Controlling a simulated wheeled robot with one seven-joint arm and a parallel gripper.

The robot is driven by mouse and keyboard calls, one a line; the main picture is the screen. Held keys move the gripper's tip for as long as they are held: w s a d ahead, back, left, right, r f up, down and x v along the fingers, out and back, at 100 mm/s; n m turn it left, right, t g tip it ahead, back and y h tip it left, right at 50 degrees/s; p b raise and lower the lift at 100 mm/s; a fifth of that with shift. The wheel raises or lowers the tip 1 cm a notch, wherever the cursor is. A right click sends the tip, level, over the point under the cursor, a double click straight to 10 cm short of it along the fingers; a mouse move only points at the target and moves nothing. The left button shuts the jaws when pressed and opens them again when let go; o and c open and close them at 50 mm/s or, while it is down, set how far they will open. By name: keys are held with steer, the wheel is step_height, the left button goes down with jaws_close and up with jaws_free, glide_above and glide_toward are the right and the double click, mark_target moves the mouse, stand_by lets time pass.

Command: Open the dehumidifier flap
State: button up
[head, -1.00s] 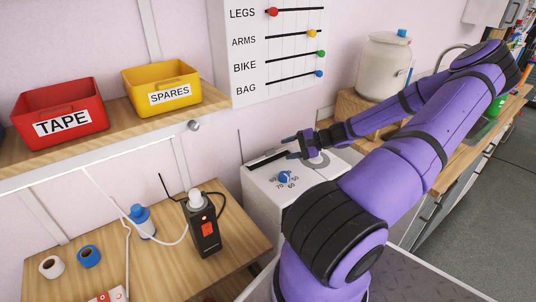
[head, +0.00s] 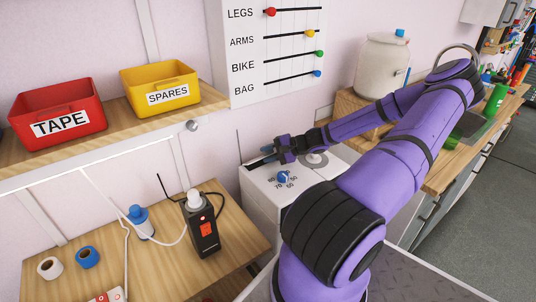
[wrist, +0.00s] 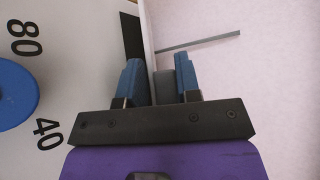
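The dehumidifier is a white box (head: 262,204) in the middle of the head view, with a blue dial (head: 283,177) and printed numbers on top. The dial also shows at the left edge of the wrist view (wrist: 14,95). A dark slot (wrist: 132,36) lies in the top, beside a thin white edge (wrist: 148,40); I cannot tell which part is the flap. My gripper (head: 264,154) is over the back left of the top. In the wrist view its blue fingertips (wrist: 158,72) are apart, with the white edge running between them and no clear grip on it.
The pink wall is close behind the dehumidifier. A wooden table (head: 165,262) at the left holds a black device (head: 202,226) and a blue-and-white bottle (head: 140,220). A shelf above carries red (head: 58,105) and yellow bins (head: 160,82). A cream canister (head: 382,68) stands behind my arm.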

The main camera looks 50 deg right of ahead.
steer(key=shift+c, duration=0.9)
steer(key=shift+w+d+r+m+g, duration=0.1)
steer(key=shift+w+r+m+g, duration=0.4)
steer(key=shift+g, duration=0.4)
steer(key=shift+w+d+r+m+g, duration=0.1)
steer(key=shift+w+r+m+g, duration=0.15)
steer(key=shift+w+m+g, duration=0.5)
steer(key=shift+s, duration=0.15)
steer(key=o, duration=0.8)
steer(key=v, duration=1.1)
steer(key=shift+a+r, duration=0.1)
